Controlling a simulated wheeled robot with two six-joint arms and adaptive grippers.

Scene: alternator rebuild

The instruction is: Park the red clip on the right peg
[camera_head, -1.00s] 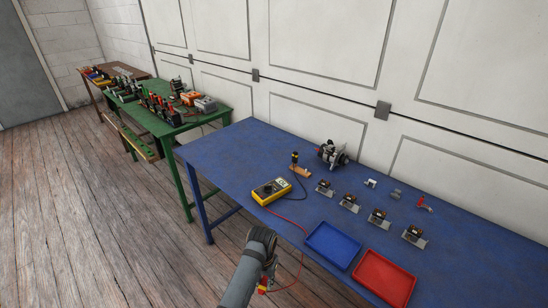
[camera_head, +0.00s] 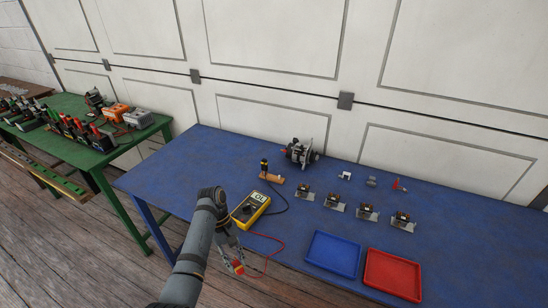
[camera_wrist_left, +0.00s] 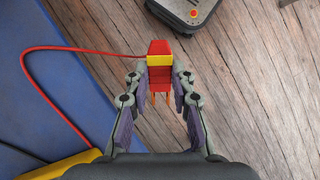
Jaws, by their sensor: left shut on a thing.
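The red clip (camera_head: 238,268) hangs in my left gripper (camera_head: 232,257), off the front edge of the blue bench. In the left wrist view the red clip (camera_wrist_left: 160,72), with a yellow band, sits between the shut fingers (camera_wrist_left: 161,82). A red lead runs from it to the left. A small wooden peg block (camera_head: 274,179) stands on the bench, well behind the gripper. A black and yellow clip (camera_head: 265,165) stands upright at its left end. The right end looks bare, but its peg is too small to make out. My right gripper is out of view.
A yellow multimeter (camera_head: 250,207) lies between gripper and block, with red and black leads. An alternator (camera_head: 299,152) stands behind the block. Several small parts lie to the right. A blue tray (camera_head: 333,254) and a red tray (camera_head: 392,275) are at the front.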

